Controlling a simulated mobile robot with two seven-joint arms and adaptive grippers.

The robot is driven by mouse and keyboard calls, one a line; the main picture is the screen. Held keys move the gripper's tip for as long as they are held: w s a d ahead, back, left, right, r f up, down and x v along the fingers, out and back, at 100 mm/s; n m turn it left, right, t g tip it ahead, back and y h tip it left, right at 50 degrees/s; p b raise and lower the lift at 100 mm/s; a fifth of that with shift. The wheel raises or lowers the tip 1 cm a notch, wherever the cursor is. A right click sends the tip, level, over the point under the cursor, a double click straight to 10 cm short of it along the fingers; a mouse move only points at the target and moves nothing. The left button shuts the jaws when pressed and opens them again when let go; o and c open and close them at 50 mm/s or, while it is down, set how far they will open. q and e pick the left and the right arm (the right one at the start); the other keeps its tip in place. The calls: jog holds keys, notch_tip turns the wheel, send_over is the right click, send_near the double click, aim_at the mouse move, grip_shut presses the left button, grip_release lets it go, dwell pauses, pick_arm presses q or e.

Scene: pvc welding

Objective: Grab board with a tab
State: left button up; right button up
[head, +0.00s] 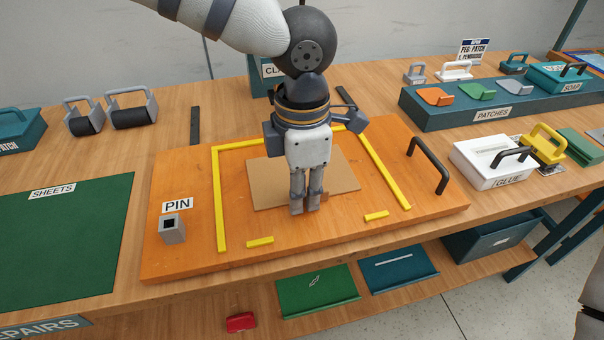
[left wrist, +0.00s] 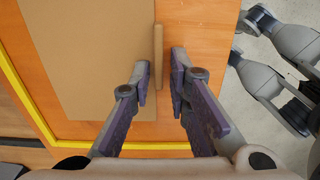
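The tan board (head: 265,185) lies flat on the orange work panel inside the yellow outline. In the left wrist view the board (left wrist: 95,70) fills the upper left, and its narrow raised tab (left wrist: 158,65) runs along its right edge. My left gripper (head: 305,209) points down over the board's front part and hides some of it. In the left wrist view its fingers (left wrist: 161,62) are apart, with the tab showing in the gap between them. I cannot tell whether the fingers touch the tab. My right gripper does not show.
The orange panel (head: 185,255) has a black handle (head: 428,165) at right and a grey PIN holder (head: 172,228) at left. A green sheet area (head: 70,255) lies left. The white GLUE box (head: 485,165) and PATCHES stand (head: 455,115) stand right.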

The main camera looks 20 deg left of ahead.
pick_arm(q)
grip_shut()
jog(key=shift+w+r, duration=0.1)
